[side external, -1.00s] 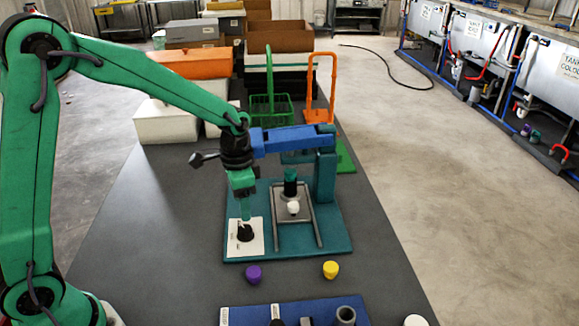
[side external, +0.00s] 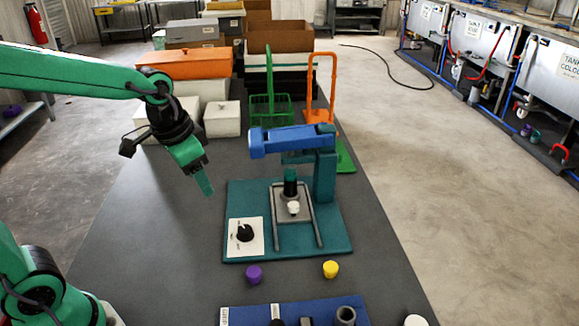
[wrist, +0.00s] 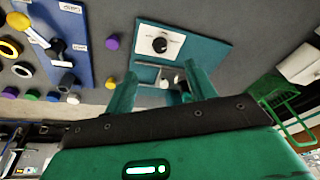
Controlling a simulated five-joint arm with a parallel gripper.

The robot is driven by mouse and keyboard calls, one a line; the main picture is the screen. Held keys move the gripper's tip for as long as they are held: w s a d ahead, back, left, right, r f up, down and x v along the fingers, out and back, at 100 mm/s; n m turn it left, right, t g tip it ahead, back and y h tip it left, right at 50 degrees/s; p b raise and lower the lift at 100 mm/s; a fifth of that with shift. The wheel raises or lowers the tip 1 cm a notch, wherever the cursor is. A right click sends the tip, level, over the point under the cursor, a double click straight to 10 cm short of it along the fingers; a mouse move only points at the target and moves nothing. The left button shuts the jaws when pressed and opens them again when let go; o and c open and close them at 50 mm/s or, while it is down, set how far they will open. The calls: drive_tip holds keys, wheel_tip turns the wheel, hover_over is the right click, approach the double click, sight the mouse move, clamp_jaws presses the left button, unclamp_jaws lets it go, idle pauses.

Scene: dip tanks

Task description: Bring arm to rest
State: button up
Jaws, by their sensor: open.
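My gripper (side external: 206,188) is open and empty. In the side external view it hangs tilted down over the bare table, left of the teal base plate and apart from it. In the wrist view its two green fingers (wrist: 160,72) stand apart with nothing between them. The teal base plate (side external: 285,250) carries a white panel with a black knob (side external: 245,233). A blue arm (side external: 285,140) on a teal post reaches over the plate. A dark cylinder and a white knob (side external: 293,208) sit under it.
A purple piece (side external: 254,274) and a yellow piece (side external: 330,269) lie in front of the plate. A blue tray (side external: 250,315) is at the front. White boxes (side external: 222,119), a green basket (side external: 268,110) and an orange frame (side external: 322,100) stand behind. The left of the table is clear.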

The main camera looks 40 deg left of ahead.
drive_tip(key=s+a+r+n+t, duration=0.1)
drive_tip(key=s+r+n+t, duration=0.1)
drive_tip(key=s, duration=0.8)
drive_tip(key=shift+r+n+t, duration=0.4)
drive_tip(key=shift+r+n, duration=0.1)
drive_tip(key=shift+r, duration=0.2)
